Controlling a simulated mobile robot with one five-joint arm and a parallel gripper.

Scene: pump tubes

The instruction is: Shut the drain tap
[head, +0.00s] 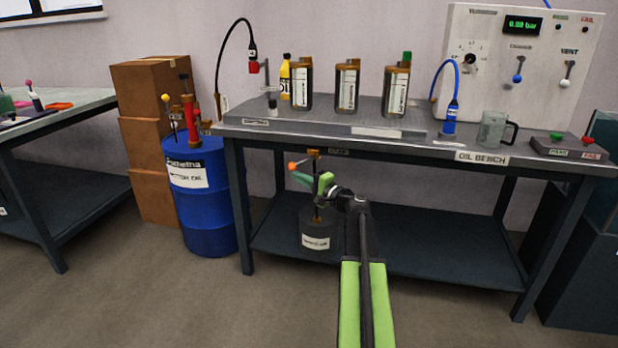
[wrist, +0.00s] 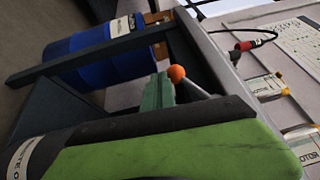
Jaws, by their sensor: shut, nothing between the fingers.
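The drain tap (head: 314,154) is a small brass fitting under the front edge of the oil bench. Its lever ends in an orange ball (head: 292,166), which sticks out to the left. In the wrist view the orange ball (wrist: 176,73) sits at the end of a grey rod (wrist: 195,88). My gripper (head: 300,177) is shut and empty, its teal fingers close below and right of the ball. In the wrist view my gripper (wrist: 157,90) appears right beside the ball; I cannot tell whether they touch. My arm hides part of the space below the tap.
A dark waste container (head: 315,238) stands on the lower shelf beneath the tap. A bench leg (head: 240,205) and a blue oil drum (head: 208,215) are to the left. Bottles and a jug (head: 490,130) stand on the bench top. The floor in front is clear.

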